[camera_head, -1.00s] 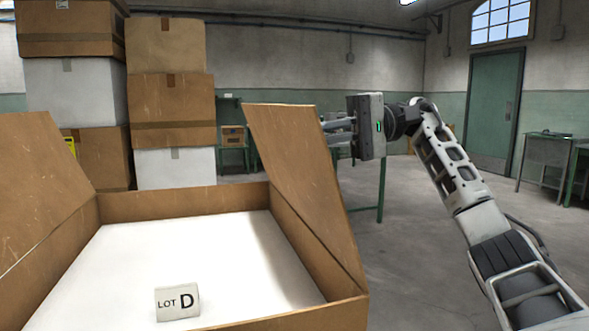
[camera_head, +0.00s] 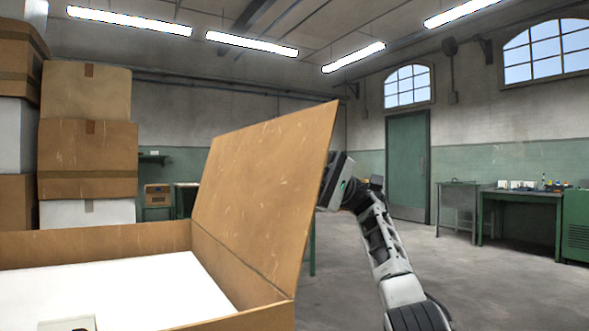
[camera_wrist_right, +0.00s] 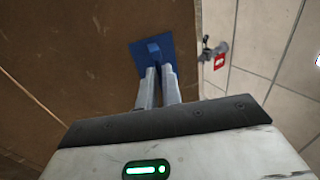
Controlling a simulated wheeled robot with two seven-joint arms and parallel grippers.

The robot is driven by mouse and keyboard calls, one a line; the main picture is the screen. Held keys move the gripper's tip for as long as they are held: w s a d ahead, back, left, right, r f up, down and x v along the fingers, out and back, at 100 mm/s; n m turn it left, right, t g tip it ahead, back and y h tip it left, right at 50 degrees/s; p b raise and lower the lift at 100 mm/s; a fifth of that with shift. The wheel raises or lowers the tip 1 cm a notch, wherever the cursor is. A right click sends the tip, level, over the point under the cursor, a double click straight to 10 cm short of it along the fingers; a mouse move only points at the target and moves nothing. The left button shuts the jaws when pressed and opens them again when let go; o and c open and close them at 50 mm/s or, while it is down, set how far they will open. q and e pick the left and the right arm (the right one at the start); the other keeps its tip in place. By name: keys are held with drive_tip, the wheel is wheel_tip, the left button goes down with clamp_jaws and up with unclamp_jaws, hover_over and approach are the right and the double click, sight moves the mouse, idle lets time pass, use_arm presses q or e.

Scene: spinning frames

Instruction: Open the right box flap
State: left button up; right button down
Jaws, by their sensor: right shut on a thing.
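The right box flap (camera_head: 265,190) is a brown cardboard panel hinged on the right wall of an open box (camera_head: 100,238). It stands raised, near upright, with its top edge tilted slightly outward to the right. In the right wrist view, a blue tab (camera_wrist_right: 143,53) sits on the flap's outer face (camera_wrist_right: 75,65). My right gripper (camera_wrist_right: 158,75) is shut on the raised part of this tab. In the head view the flap hides its fingertips, and only the gripper body and arm show beyond the flap. My left gripper is not in view.
The box floor is white, with a partly cut-off label (camera_head: 72,324) on it. Stacked cartons (camera_head: 88,150) stand at the back left. A green workbench (camera_head: 525,200) stands at the right. The concrete floor (camera_head: 480,285) right of my right arm is clear.

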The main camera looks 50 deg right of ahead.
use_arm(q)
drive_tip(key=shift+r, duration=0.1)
use_arm(e)
drive_tip(key=shift+d, duration=0.15)
drive_tip(key=c, duration=1.6)
unclamp_jaws()
drive_tip(key=shift+o, duration=0.2)
use_arm(q)
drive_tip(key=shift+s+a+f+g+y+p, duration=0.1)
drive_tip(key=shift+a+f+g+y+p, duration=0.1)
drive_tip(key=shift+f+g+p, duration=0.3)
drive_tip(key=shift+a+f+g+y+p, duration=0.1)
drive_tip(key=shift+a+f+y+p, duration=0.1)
drive_tip(key=shift+p, duration=0.45)
use_arm(e)
drive_tip(key=v, duration=0.7)
drive_tip(key=shift+d+f, duration=0.15)
drive_tip(key=shift+f, duration=0.05)
